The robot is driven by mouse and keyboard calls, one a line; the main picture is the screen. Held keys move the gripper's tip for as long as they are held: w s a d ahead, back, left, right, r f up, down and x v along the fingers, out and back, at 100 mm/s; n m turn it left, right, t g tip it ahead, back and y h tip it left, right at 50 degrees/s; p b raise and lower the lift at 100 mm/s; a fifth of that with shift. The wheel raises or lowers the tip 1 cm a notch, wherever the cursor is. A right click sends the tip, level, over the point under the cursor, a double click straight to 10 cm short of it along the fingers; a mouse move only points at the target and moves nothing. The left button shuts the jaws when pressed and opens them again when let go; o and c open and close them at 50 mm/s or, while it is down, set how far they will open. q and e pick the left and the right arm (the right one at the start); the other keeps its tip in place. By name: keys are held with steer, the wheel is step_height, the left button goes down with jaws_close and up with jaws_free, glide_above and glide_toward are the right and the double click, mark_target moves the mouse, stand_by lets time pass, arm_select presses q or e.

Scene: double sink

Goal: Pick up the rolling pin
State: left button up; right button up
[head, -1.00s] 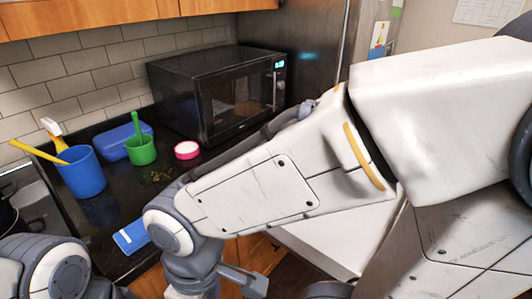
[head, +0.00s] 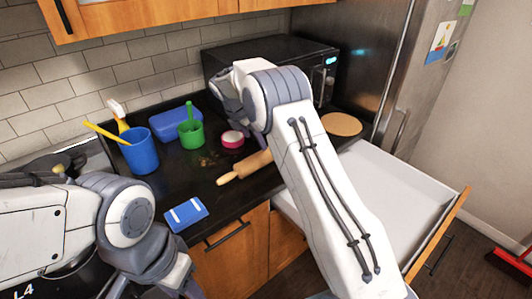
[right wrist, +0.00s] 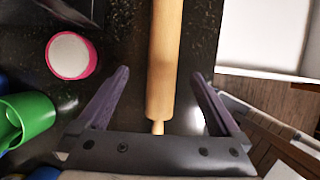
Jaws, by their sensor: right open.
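The rolling pin (head: 254,164) lies on the dark counter in the head view, its near handle and part of its body showing. My right arm hides its far part. In the right wrist view the wooden rolling pin (right wrist: 164,55) runs lengthwise up the picture, one handle pointing at the gripper's palm. My right gripper (right wrist: 160,76) is open, with one finger on each side of the pin and visible gaps to both. Its jaws are hidden in the head view. My left arm shows at the lower left, but its jaws do not show.
A blue cup (head: 140,152), green cup (head: 191,134), pink-rimmed round container (head: 232,139) and blue box (head: 175,118) stand left of the pin. A blue sponge-like block (head: 186,214) lies near the counter's front edge. The microwave (head: 222,62) is behind. An open white drawer (head: 390,185) is at right.

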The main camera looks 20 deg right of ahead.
mark_target(265, 154)
steer(key=p+x, duration=0.1)
steer(key=x, duration=0.4)
steer(key=shift+w+d, duration=0.1)
steer(key=shift+d, duration=0.05)
steer(key=shift+d+f, duration=0.25)
steer(key=shift+f, duration=0.1)
steer(key=p+x, duration=0.2)
steer(key=x, duration=0.1)
steer(key=shift+d+f, duration=0.2)
steer(key=shift+d, duration=0.1)
steer(key=shift+d+f, duration=0.15)
steer(key=shift+f, duration=0.25)
jaws_close()
